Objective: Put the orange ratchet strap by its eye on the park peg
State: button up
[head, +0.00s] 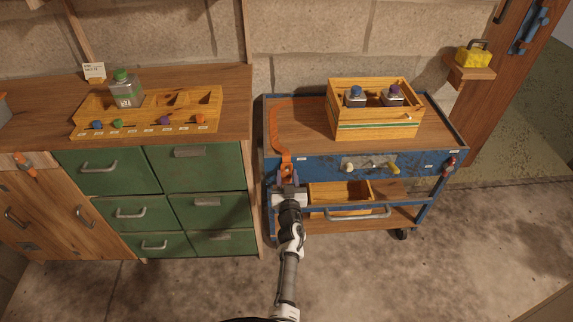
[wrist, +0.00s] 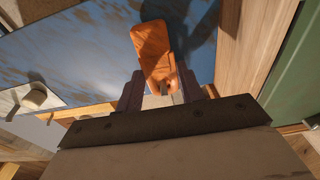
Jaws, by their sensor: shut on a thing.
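The orange ratchet strap (head: 273,130) runs along the left side of the blue cart's top and hangs over its front edge. My gripper (head: 288,184) is at the strap's lower end, in front of the cart's blue front panel. In the wrist view my gripper (wrist: 170,88) is shut on the strap's orange end piece (wrist: 152,48), which stands out beyond the fingers against the blue panel. The eye is not clearly seen. A pale peg-like knob (wrist: 36,96) on a light plate shows at left in the wrist view; I cannot tell whether it is the park peg.
A wooden crate (head: 375,131) with two bottles stands on the cart. An open wooden box (head: 340,193) is below the panel. Green drawers (head: 200,168) stand close at left.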

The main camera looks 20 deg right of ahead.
jog(key=shift+w+d+f, duration=0.1)
jog(key=shift+w+f, duration=0.05)
jog(key=shift+w, duration=0.15)
dwell(0.4)
jog(key=shift+f, duration=0.15)
dwell(0.3)
jog(key=o, duration=1.1)
jog(key=shift+c, duration=0.2)
jog(key=v, duration=1.4)
jog(key=shift+b, duration=0.3)
jog(key=shift+w+f, duration=0.1)
